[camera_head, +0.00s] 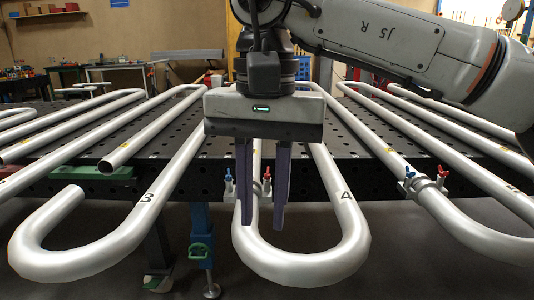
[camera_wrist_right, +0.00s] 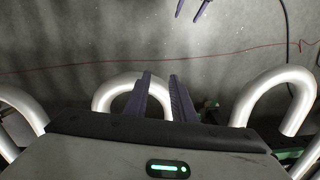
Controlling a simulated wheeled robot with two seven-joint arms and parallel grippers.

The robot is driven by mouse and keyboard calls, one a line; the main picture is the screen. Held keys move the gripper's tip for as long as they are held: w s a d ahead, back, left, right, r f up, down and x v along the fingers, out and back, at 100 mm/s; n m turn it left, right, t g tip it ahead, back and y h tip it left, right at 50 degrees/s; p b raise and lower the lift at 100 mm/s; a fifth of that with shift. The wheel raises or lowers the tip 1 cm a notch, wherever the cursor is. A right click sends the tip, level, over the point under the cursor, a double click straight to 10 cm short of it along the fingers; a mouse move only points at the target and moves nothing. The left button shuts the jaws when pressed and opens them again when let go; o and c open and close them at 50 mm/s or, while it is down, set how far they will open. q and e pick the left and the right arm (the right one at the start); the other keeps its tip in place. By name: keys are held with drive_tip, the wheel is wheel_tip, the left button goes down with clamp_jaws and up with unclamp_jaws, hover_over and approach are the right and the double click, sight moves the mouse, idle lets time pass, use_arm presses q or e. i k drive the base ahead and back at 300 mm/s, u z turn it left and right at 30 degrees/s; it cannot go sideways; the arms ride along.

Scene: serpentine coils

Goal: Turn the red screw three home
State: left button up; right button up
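One red screw (camera_head: 267,172) stands on a clamp around the pipe, seen between the fingers of my right gripper (camera_head: 262,224). A blue screw (camera_head: 228,176) stands left of it, outside the fingers. Another red screw (camera_head: 443,171) is on the right-hand clamp (camera_head: 424,184), beside a blue screw (camera_head: 409,172). No number shows on the screws, so I cannot tell which is three. My right gripper points down, open and empty, in front of the pipes; its parted fingers also show in the right wrist view (camera_wrist_right: 160,75). Two fingertips, apparently my left gripper's (camera_wrist_right: 191,9), show apart at that view's top.
Silvery serpentine pipes run over a dark perforated table (camera_head: 340,165). Black numbers 3 and 4 mark the pipe beside my gripper. Pipe bends (camera_head: 300,262) overhang the front edge. A green bar (camera_head: 90,176) lies at left.

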sight(267, 176)
drive_tip(key=i, duration=1.1)
